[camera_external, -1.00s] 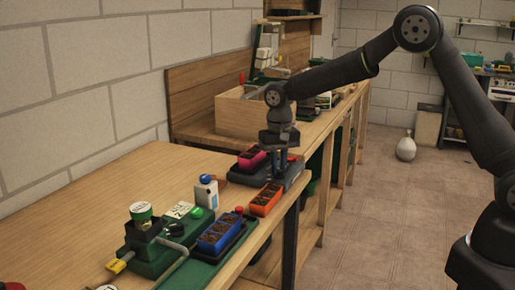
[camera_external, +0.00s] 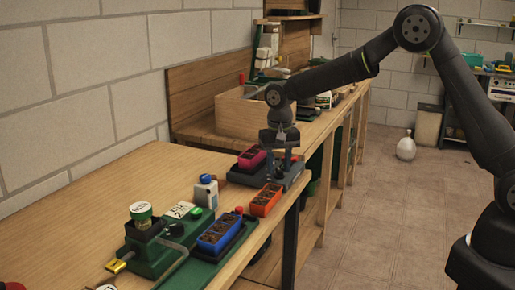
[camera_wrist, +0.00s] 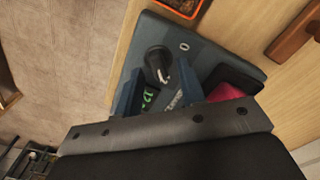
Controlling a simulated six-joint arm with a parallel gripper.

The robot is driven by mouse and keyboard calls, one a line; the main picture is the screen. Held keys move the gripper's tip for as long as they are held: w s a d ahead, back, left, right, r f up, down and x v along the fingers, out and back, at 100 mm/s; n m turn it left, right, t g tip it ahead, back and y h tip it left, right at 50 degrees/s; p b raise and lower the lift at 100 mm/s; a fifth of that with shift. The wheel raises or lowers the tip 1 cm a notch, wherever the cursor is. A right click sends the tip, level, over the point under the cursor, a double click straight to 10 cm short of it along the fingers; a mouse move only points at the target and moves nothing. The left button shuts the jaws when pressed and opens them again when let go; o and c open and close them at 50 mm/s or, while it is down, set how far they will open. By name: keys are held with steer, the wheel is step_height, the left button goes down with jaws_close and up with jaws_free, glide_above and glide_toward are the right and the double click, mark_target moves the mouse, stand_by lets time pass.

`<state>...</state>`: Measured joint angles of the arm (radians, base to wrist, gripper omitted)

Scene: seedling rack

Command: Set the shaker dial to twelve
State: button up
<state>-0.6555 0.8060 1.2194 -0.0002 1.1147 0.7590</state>
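The shaker (camera_external: 291,182) is a dark blue-grey device near the bench's front edge. In the wrist view its top plate (camera_wrist: 215,50) carries a round black dial (camera_wrist: 155,60) with a pale pointer mark. I cannot read a number at the pointer. Green display characters (camera_wrist: 149,97) show close to the dial, partly cut off by my gripper. My gripper (camera_wrist: 158,85) is open, with its two blue-grey fingers apart on either side of the dial area. I cannot tell whether they touch the dial. In the external view my gripper (camera_external: 280,163) points down over the shaker.
A magenta tray (camera_external: 252,157) sits on the shaker's dark platform. An orange seedling tray (camera_external: 266,200) stands just in front. A blue tray (camera_external: 220,230), a green device (camera_external: 156,256) and a white bottle (camera_external: 206,191) are nearer the camera. The bench's left part is clear.

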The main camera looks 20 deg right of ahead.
step_height(320, 180, up, 17)
steer(key=shift+r, duration=0.2)
stand_by(0.4)
steer(key=shift+r, duration=0.15)
step_height(320, 180, up, 8)
glide_above(279, 168)
stand_by(0.7)
